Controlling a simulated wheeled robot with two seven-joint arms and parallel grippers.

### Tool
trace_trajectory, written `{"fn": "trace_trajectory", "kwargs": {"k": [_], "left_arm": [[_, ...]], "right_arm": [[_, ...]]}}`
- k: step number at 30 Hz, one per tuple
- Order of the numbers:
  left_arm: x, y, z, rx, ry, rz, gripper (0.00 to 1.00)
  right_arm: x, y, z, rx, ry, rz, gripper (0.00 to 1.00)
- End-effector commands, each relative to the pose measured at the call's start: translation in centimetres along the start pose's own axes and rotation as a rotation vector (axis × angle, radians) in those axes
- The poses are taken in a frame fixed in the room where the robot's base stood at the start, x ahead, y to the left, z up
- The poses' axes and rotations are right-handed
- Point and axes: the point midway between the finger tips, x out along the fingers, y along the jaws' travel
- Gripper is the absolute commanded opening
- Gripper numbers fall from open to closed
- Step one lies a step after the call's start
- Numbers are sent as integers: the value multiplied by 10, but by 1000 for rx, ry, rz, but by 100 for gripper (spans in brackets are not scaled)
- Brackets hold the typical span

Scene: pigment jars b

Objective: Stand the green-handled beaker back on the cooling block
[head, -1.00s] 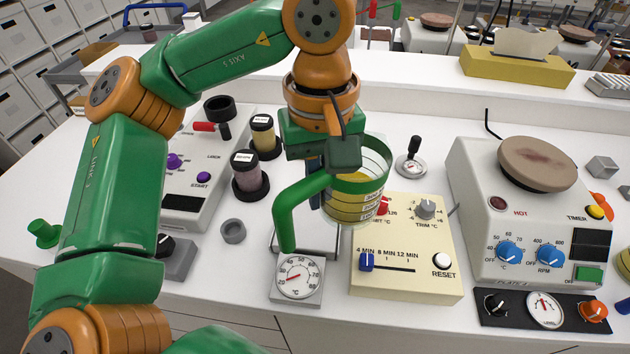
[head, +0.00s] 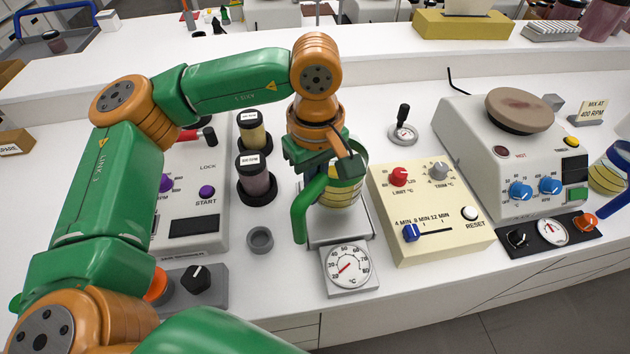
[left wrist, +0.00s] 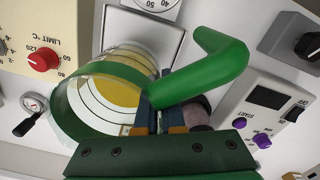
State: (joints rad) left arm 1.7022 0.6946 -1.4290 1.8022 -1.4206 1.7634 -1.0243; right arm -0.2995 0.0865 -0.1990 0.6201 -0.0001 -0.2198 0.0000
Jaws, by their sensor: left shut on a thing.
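The green-handled beaker (head: 343,192) is clear glass with yellow contents and a green band. It looks upright over the metal top plate of the cooling block (head: 356,228), which has a round °C dial (head: 348,268) at its front. My left gripper (left wrist: 160,116) is shut on the beaker's green handle (left wrist: 215,68). The beaker's base lies within the plate's outline in the left wrist view, where the plate (left wrist: 174,40) also shows. I cannot tell whether the base touches the plate. My arm hides part of the beaker in the head view. My right gripper is not in view.
A cream timer box (head: 440,237) stands close on the right, with a hotplate (head: 500,150) beyond it. Left are two jars (head: 257,185), a small grey cup (head: 260,239) and a device with purple knobs (head: 190,225). Another beaker (head: 606,178) stands far right.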

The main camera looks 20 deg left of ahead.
Motion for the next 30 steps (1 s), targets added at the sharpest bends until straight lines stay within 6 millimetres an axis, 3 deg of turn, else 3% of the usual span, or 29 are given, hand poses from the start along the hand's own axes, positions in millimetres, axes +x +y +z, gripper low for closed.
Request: {"fn": "trace_trajectory", "kwargs": {"k": [1, 4, 30], "left_arm": [[12, 0, 0, 0, 0, 1, 0], [20, 0, 0, 1, 0, 1, 0], [30, 0, 0, 1, 0, 1, 0]], "right_arm": [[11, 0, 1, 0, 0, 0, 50], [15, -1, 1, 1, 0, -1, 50], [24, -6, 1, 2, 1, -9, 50]]}}
